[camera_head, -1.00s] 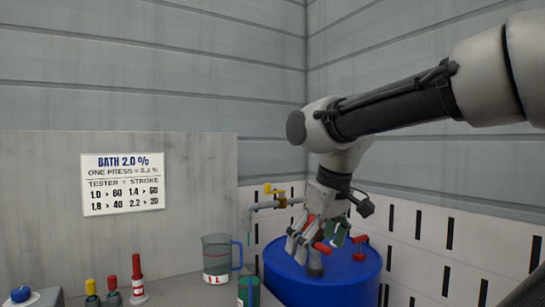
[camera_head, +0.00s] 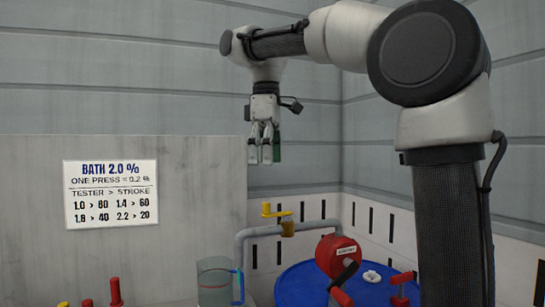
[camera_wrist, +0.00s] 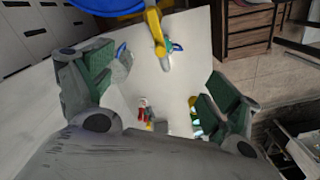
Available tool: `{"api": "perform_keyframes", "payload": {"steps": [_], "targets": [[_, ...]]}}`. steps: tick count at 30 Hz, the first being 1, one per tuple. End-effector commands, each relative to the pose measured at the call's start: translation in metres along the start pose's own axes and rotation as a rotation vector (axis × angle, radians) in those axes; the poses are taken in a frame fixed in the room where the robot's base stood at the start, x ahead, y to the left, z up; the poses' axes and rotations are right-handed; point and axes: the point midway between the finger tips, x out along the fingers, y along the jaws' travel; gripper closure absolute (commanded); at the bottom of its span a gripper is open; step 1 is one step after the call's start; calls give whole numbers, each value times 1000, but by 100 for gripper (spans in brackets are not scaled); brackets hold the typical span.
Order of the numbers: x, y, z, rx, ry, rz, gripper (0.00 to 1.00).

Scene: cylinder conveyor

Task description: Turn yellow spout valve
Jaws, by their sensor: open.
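The yellow spout valve (camera_head: 277,211) sits on a grey pipe in the head view, above the left side of the blue drum. A yellow part that looks like it (camera_wrist: 153,22) shows at the top of the wrist view, beyond the fingers. My gripper (camera_head: 261,156) points down above the valve, slightly left of it in the picture and clear of it. In the wrist view my gripper (camera_wrist: 155,92) has its fingers spread wide with nothing between them.
A blue drum (camera_head: 300,290) carries a red reel-like part (camera_head: 337,256) and red handles. A clear jug (camera_head: 214,283) with a blue handle stands below the spout. A red-capped item (camera_head: 115,292) stands left. A sign (camera_head: 110,193) hangs on the grey panel.

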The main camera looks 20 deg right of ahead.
Motion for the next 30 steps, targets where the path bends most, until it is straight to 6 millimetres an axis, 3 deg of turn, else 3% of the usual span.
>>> {"api": "perform_keyframes", "payload": {"steps": [21,30], "targets": [[88,0,1,3,-1,0,11],[104,0,1,3,1,1,11]]}}
